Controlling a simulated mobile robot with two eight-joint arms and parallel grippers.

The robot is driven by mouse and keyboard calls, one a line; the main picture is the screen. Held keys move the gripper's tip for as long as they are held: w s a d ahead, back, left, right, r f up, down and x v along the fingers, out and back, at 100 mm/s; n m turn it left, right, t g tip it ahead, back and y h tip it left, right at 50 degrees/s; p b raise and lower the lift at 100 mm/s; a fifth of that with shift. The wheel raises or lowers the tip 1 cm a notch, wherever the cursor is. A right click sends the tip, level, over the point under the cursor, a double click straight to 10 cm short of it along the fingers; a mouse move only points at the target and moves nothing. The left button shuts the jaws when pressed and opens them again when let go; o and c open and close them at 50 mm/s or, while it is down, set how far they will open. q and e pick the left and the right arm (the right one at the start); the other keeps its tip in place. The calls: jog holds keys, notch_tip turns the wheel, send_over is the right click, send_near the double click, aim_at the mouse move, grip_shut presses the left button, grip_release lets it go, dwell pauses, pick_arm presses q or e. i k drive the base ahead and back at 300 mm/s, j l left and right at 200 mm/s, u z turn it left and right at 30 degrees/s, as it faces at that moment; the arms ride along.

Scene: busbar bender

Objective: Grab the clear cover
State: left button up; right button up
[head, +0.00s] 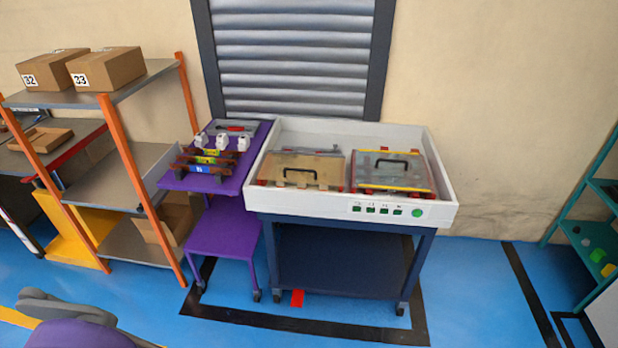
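Two see-through covers with black handles lie side by side in a white-walled tray (350,133) on a dark blue cart. The left clear cover (325,161) has a brownish look, and its dark handle shows near its front edge. The right clear cover (412,178) looks greyish with a yellow edge, and its black handle stands up near the middle. Both look flat and closed over what is below them. What lies under them is hard to make out. Neither of my grippers is in view.
A purple cart (220,187) with small white items and coloured bars stands against the tray's left side. An orange-post shelf (140,150) holds boxes farther left. Green buttons line the tray's front panel (300,201). Blue floor (470,290) is open in front and right. A teal rack (575,205) stands far right.

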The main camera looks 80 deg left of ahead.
aim_at(373, 169)
jog(key=u, duration=0.45)
jog(key=j+u, duration=0.1)
jog(key=u, duration=0.75)
jog(key=j+u, duration=0.1)
jog(key=u, duration=0.75)
jog(key=j+u, duration=0.1)
jog(key=u, duration=0.35)
